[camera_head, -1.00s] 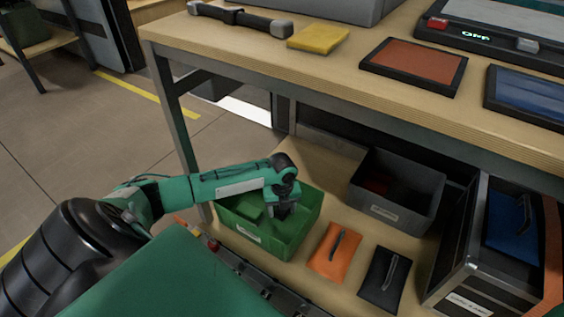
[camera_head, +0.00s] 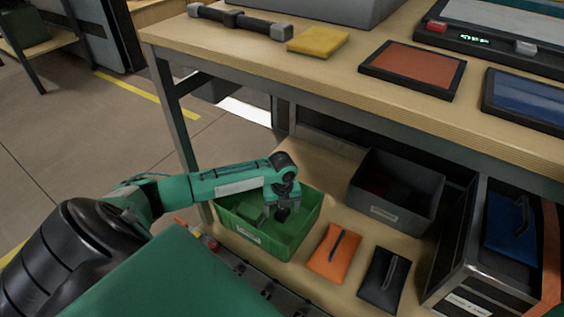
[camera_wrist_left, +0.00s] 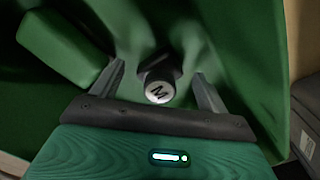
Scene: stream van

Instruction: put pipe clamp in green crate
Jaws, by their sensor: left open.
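The green crate (camera_head: 307,226) stands on the lower shelf under the bench. My left gripper (camera_head: 282,206) points down inside it, with its fingers open. In the left wrist view, a dark piece with a round pale end marked M (camera_wrist_left: 159,91) sits between the two spread fingers, with gaps on both sides. It is probably the pipe clamp; its lower part is hidden. In the head view it is a small dark shape (camera_head: 283,215) below the gripper, within the crate. My right gripper is not in view.
A green block (camera_wrist_left: 62,47) lies in the crate beside my left gripper. A grey bin (camera_head: 398,207) stands to the right. An orange pouch (camera_head: 326,258) and a black pouch (camera_head: 378,283) lie in front. The bench top (camera_head: 330,85) overhangs the shelf behind.

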